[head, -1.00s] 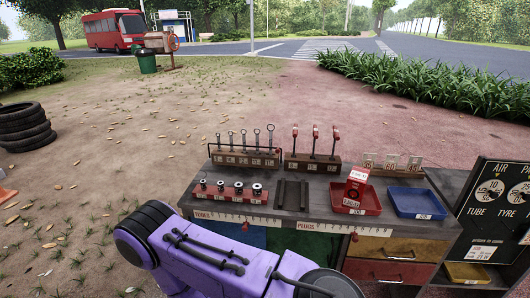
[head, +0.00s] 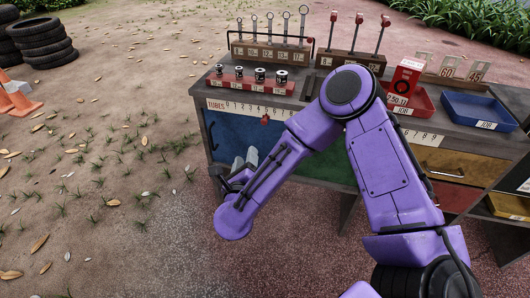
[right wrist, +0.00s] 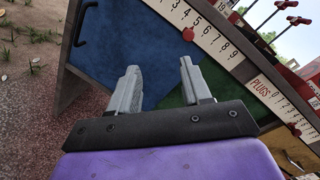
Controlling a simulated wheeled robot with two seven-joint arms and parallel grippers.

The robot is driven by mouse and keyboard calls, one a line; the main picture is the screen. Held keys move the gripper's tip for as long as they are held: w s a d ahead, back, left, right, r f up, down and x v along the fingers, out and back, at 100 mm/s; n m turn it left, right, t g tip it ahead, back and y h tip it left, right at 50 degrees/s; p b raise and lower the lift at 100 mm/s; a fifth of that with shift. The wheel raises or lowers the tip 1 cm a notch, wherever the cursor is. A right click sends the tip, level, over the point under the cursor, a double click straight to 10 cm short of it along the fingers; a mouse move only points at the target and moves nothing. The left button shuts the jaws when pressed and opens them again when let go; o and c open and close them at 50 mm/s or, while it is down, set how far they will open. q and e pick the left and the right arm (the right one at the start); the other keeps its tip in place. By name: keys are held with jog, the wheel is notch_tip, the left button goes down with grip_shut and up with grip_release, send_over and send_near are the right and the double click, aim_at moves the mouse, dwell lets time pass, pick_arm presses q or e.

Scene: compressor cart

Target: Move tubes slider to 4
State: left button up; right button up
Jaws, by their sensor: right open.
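The tubes slider is a red knob (head: 265,120) under the white TUBES scale (head: 238,106) on the bench's front edge. In the right wrist view the knob (right wrist: 188,35) hangs just below the scale, by about the 5. My right gripper (head: 247,158) is low in front of the blue panel, below and left of the knob, partly hidden by my own arm. In the right wrist view its two grey fingers (right wrist: 160,66) are apart and empty, and the knob lies beyond the right fingertip, not touching. My left gripper is not in view.
Tyres and a cone (head: 18,98) stand at left.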

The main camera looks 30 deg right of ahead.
aim_at(263, 123)
jog(key=w+d+r+m+h+b, duration=0.1)
jog(key=w+d+m, duration=0.1)
jog(key=d, duration=0.1)
jog(key=w+d+r+m+g+h+b, duration=0.1)
jog(key=w+d+m, duration=0.2)
jog(key=d, duration=0.1)
jog(key=w+d+m+g+h, duration=0.1)
jog(key=w+d+m, duration=0.1)
jog(key=d+m, duration=0.1)
jog(key=shift+w+d+r+b, duration=0.2)
jog(key=shift+r+b, duration=0.2)
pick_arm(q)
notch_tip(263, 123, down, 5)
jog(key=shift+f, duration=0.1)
pick_arm(e)
jog(key=shift+c, duration=0.3)
grip_shut()
jog(key=shift+a, duration=0.1)
